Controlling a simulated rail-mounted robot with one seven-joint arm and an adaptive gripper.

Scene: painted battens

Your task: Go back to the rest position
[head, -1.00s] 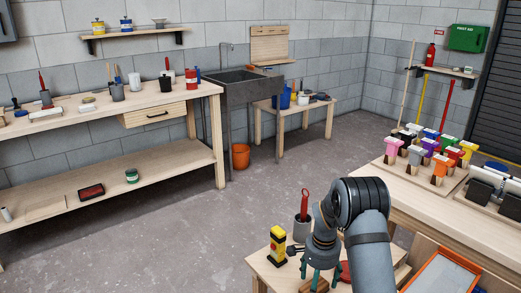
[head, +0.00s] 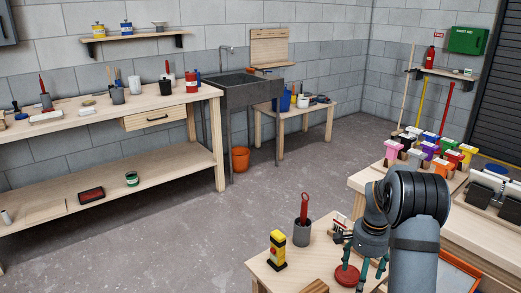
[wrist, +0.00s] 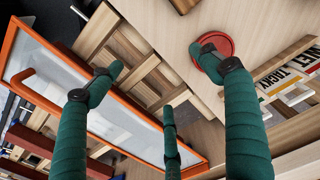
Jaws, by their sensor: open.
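My gripper (head: 364,275) is at the lower right of the head view, above the right side of the small wooden table (head: 262,268). In the wrist view its green fingers (wrist: 165,85) are spread apart with nothing between them.
A yellow and black block (head: 277,250) and a grey cup (head: 302,234) with a red-handled tool stand on the small table. Lettered cards (wrist: 298,75) sit in a wooden holder. An orange-framed tray (wrist: 50,80) and the right bench (head: 362,185) are close by. The middle floor is clear.

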